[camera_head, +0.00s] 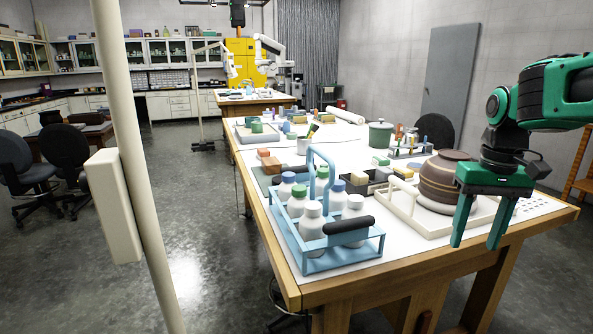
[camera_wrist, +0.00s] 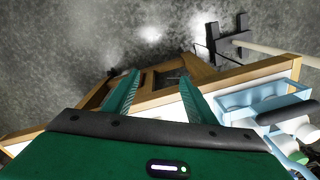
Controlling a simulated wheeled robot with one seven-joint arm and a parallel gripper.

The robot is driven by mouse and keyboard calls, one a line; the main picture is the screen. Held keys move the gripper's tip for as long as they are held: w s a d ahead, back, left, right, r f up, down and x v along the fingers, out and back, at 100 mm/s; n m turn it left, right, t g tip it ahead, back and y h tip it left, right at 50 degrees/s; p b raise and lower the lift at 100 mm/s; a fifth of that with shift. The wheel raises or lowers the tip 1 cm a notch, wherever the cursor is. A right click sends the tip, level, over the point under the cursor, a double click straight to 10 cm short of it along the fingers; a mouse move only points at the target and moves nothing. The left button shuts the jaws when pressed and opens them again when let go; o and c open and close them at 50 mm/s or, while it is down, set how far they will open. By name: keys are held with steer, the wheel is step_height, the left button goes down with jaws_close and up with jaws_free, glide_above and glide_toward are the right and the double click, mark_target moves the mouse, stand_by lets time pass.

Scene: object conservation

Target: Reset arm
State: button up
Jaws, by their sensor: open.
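My gripper (camera_head: 480,221) is green, with its two fingers apart and nothing between them. In the head view it hangs at the right, in front of the near right part of the long table (camera_head: 430,258). A brown striped pot (camera_head: 443,176) in a white tray (camera_head: 408,205) is just left of and behind it. In the wrist view the gripper's fingers (camera_wrist: 157,92) point past the table's wooden edge (camera_wrist: 225,80) toward the floor.
A blue carrier (camera_head: 345,252) with several white bottles stands at the table's near left corner; it also shows in the wrist view (camera_wrist: 262,95). A green pot (camera_head: 380,135) and small blocks stand farther back. A pale post (camera_head: 128,150) rises at the left.

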steer(key=s+d+f+m, duration=0.2)
steer(key=s+f, duration=0.3)
steer(key=s, duration=0.6)
steer(key=s+d+f+m, duration=0.2)
steer(key=s+f, duration=0.3)
steer(key=s, duration=0.6)
steer(key=shift+d+f+m, duration=0.25)
steer(key=shift+f+m, duration=0.05)
steer(key=shift+m, duration=0.1)
